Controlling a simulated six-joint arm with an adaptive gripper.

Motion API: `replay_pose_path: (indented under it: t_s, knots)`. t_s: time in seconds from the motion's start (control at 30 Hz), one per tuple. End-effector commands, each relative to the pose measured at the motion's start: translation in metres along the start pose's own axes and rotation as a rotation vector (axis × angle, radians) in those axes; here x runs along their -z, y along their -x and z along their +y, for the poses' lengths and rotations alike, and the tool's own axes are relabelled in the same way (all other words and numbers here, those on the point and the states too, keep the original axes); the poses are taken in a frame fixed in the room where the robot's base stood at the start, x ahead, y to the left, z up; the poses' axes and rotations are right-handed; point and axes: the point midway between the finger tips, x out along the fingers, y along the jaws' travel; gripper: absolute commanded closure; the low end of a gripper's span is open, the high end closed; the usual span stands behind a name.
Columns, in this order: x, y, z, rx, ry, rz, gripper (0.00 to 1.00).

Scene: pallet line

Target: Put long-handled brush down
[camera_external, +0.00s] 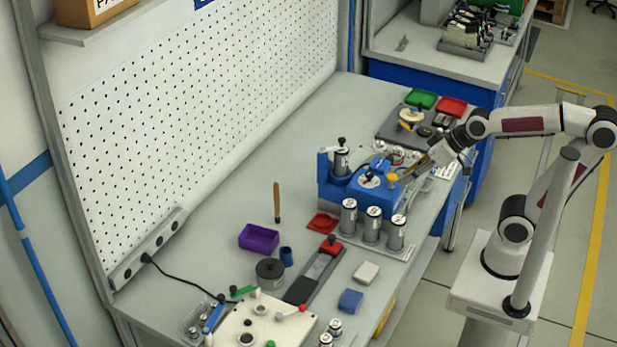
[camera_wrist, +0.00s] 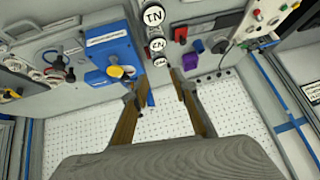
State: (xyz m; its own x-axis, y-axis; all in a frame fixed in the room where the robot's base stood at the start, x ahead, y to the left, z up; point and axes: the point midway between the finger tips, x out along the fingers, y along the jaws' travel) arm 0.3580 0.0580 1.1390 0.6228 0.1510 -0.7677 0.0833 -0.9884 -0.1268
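A slim brown wooden handle (camera_external: 277,203) stands upright on the bench near the pegboard, behind the purple tray; it looks like the long-handled brush, but no bristles show. My gripper (camera_external: 412,170) is over the blue fixture, well to the right of the handle. In the wrist view my gripper (camera_wrist: 154,91) has its two brownish fingers spread wide, and I see nothing held between them.
A purple tray (camera_external: 259,239), a red tray (camera_external: 322,223) and a dark pot (camera_external: 270,271) are near the handle. Bare bench lies between handle and fixture. The perforated wall panel (camera_external: 190,120) bounds the left.

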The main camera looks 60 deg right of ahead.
Motion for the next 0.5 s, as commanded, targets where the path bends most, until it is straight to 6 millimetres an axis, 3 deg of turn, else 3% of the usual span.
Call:
replay_pose_path:
  t_s: [0.3, 0.5]
  knots:
    - [-0.074, 0.044, 0.037, -0.105, 0.005, -0.132, 0.72]
    - [-0.1, 0.058, 0.049, -0.146, 0.001, -0.18, 0.72]
